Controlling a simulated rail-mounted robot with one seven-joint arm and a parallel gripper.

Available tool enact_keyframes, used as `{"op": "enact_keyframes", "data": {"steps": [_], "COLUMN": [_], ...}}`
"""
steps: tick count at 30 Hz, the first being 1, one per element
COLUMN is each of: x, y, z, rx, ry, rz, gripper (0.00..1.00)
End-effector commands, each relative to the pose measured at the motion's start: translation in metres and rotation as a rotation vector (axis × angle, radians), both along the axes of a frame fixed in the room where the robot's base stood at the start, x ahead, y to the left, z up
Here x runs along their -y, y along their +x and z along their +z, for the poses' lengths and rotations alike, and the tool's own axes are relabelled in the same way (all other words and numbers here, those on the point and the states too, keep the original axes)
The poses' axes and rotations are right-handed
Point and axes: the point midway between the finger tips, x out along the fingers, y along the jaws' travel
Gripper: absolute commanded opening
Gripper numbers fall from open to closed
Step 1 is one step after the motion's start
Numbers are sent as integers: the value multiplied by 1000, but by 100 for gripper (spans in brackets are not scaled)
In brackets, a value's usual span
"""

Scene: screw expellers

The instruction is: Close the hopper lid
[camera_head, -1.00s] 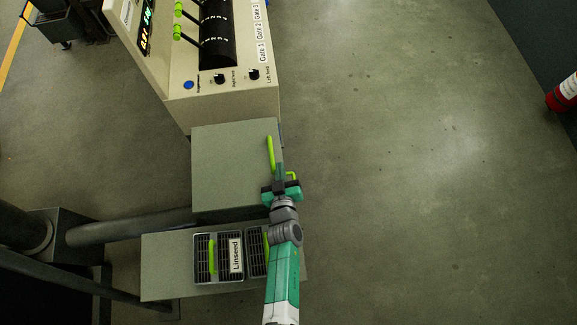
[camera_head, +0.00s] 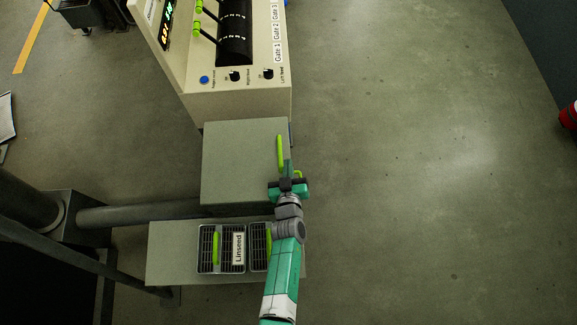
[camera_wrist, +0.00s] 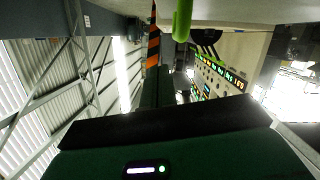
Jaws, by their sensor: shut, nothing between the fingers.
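A grey-green box-like cover (camera_head: 240,160), which looks like the hopper lid, lies below the control console in the head view. A bright green bar handle (camera_head: 280,152) shows at its right edge. The wrist view shows a green handle (camera_wrist: 182,20) at the top, below a pale panel (camera_wrist: 235,8). My gripper (camera_head: 286,168) is shut and empty, just below the handle at the cover's right edge. I cannot tell whether it touches the handle or the cover. A smaller green piece (camera_head: 298,174) shows beside the gripper, partly hidden. How far the lid stands open is unclear.
A platform (camera_head: 172,255) below holds a grate labelled Linseed (camera_head: 208,250) and another grate (camera_head: 258,258) partly behind my arm. The console (camera_head: 240,102) with knobs stands above the cover. A dark pipe (camera_head: 140,213) runs at left.

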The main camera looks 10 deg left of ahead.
Motion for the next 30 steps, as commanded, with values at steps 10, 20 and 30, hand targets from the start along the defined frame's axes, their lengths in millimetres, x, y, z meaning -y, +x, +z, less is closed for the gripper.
{"op": "enact_keyframes", "data": {"steps": [10, 20, 30], "x": [23, 28, 31], "y": [-78, -93, -80], "z": [25, 28, 43], "rx": [-2, 1, 23], "ry": [1, 0, 0], "rz": [0, 1, -15], "gripper": [0, 0, 0]}}
